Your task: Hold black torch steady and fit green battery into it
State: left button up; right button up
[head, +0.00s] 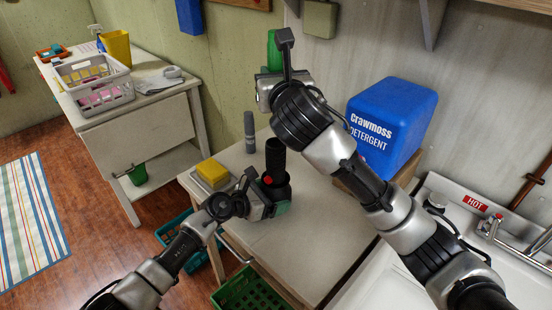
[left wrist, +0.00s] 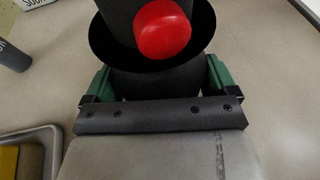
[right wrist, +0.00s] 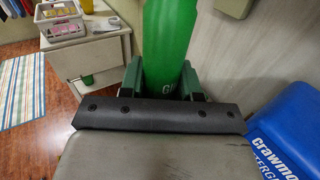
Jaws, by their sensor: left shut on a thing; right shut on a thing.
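The black torch (head: 275,157) stands upright on the worktop, its open end apparently up, with a red button (left wrist: 163,28) on its side. My left gripper (head: 272,202) is shut on the torch's lower body; the green fingers show on both sides of the torch (left wrist: 118,20) in the left wrist view. The green battery (head: 273,50) is upright in my right gripper (head: 270,78), held well above the worktop and about over the torch in the head view. The right wrist view shows the battery (right wrist: 170,45) between the green fingers; its lower end is hidden.
A grey cylinder (head: 249,132) stands behind the torch. A yellow sponge (head: 211,171) lies on a tray at the left edge. The worktop (head: 290,245) is clear in front.

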notch_tip(320, 180, down, 9)
dwell(0.4)
jog(key=shift+f, duration=0.6)
jog(key=o, duration=1)
jog(key=r+v, duration=0.1)
jog(key=v, duration=1.1)
